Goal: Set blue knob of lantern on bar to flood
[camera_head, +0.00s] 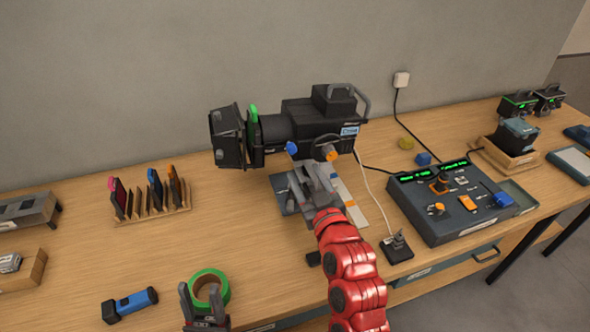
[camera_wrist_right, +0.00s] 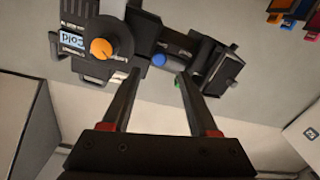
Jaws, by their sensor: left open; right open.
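The black stage lantern (camera_head: 285,132) lies lengthwise above the bench, its barn doors (camera_head: 229,137) to the left. Its blue knob (camera_head: 291,148) sticks out low on the near side, and an orange knob (camera_head: 331,154) sits to its right. My right gripper (camera_head: 308,178) is open just below and in front of the lantern. In the right wrist view, the blue knob (camera_wrist_right: 158,60) appears between the open fingertips (camera_wrist_right: 159,75), seemingly beyond them; contact is not visible. The orange knob (camera_wrist_right: 100,48) is left of the fingers. My left gripper (camera_head: 203,292) is open and empty at the bottom edge.
A green tape roll (camera_head: 222,287) lies beside my left gripper, with a blue torch (camera_head: 130,304) further left. A filter rack (camera_head: 152,213) stands at left. A control desk (camera_head: 450,205) with faders is at right. The bench between rack and lantern is clear.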

